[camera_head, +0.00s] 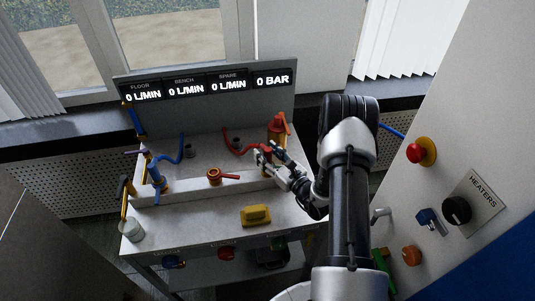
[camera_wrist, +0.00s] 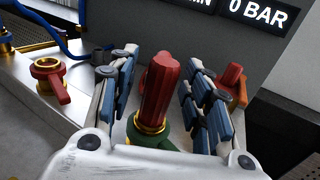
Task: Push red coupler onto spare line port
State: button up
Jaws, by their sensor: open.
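The red coupler (camera_wrist: 160,85) stands roughly upright between my fingers in the wrist view. A brass collar (camera_wrist: 150,125) and a green part (camera_wrist: 170,138) show below it. In the head view the red coupler (camera_head: 266,154) is partly hidden by my fingers, at the end of a red hose (camera_head: 238,148). My gripper (camera_wrist: 160,98) is open, one finger on each side of the coupler, with visible gaps. In the head view my gripper (camera_head: 270,160) is at the right of the bench. The SPARE display (camera_head: 228,85) reads 0 L/MIN. I cannot tell which port is the spare one.
A red-handled brass valve (camera_head: 214,175) sits left of my gripper. A blue coupler (camera_head: 154,174) with a blue hose stands further left. A red and orange fitting (camera_head: 277,125) stands behind my gripper. A yellow block (camera_head: 255,215) lies in front on the bench.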

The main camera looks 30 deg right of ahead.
jog(key=s+d, duration=0.2)
jog(key=s, duration=0.9)
jog(key=shift+s, duration=0.35)
